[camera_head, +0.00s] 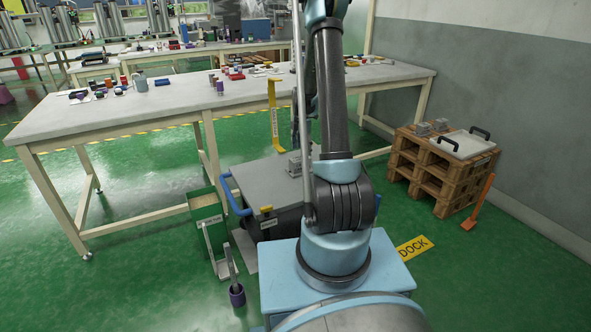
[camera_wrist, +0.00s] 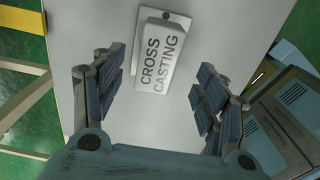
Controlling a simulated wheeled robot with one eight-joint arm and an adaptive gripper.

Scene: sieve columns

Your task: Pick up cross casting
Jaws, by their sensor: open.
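The cross casting (camera_wrist: 157,62) is a light grey block with "CROSS CASTING" in dark letters. It lies on a plain grey top (camera_wrist: 135,135), and a plate with a small dark hole shows at its far end. My gripper (camera_wrist: 160,78) is open, with a finger on each side of the casting and a gap to both in the picture. I cannot tell its height above the casting. In the head view a small grey block (camera_head: 294,163) sits on the grey-topped unit (camera_head: 262,180), partly behind my arm. My gripper is largely hidden there.
A long table (camera_head: 160,100) with small parts stands behind the unit. A green bin (camera_head: 205,208) stands left of it. At right are stacked pallets (camera_head: 440,175) with a lidded tray (camera_head: 462,144) and grey blocks. An orange-handled tool (camera_head: 478,205) leans there. Floor at front left is mostly clear.

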